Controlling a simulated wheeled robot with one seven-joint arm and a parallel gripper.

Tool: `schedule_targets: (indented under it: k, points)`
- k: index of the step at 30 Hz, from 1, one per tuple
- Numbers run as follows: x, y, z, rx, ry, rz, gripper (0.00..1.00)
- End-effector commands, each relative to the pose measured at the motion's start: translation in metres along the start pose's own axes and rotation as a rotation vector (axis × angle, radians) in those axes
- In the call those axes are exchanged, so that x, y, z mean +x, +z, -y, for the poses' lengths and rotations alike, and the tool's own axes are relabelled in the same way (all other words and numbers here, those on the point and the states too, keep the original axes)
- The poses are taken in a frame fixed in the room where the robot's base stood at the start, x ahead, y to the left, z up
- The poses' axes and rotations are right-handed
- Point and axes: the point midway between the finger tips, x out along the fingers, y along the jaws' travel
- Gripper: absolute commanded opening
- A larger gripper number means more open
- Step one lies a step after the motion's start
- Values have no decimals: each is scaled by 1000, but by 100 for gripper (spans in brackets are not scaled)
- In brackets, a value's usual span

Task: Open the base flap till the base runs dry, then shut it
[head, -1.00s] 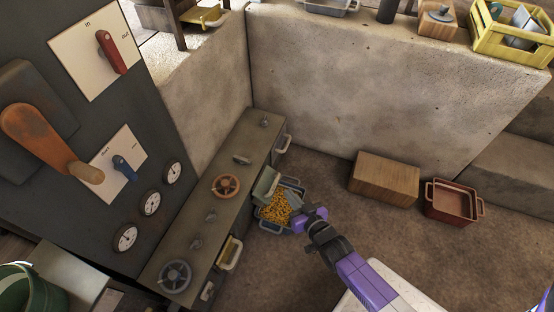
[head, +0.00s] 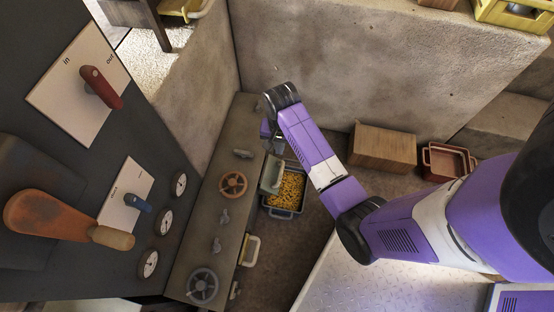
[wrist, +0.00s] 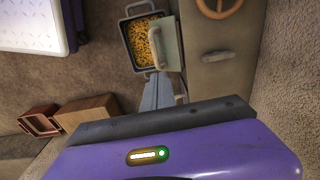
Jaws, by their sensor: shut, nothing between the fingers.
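The base looks like a long grey-brown box (head: 222,190) along the foot of the dark panel. A pale green-grey flap (head: 272,177) stands out from its side, over a grey tray (head: 285,212) on the floor. Yellow grains (head: 288,191) lie in the tray; whether any still fall is too small to tell. The wrist view also shows the flap (wrist: 166,44) and grains (wrist: 142,40). My gripper (head: 267,134) is beyond the flap near the box's far end, partly hidden by my arm. Its fingers (wrist: 158,80) are shut and empty, apart from the flap.
The box top carries an orange handwheel (head: 233,184), a grey handwheel (head: 202,285) and small knobs. A cream flap (head: 249,250) is nearer. A wooden block (head: 383,148) and red tray (head: 448,160) stand by the concrete wall (head: 340,60). Floor lies clear right of the grey tray.

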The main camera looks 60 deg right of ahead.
Motion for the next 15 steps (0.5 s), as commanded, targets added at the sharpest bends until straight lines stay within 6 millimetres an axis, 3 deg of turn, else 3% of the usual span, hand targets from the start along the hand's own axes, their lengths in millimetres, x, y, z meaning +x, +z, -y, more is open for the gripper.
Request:
schedule_targets:
  k: [7, 15]
  points:
    - [14, 10, -8, 26, 32, 37, 0]
    - [66, 12, -9, 25, 31, 36, 0]
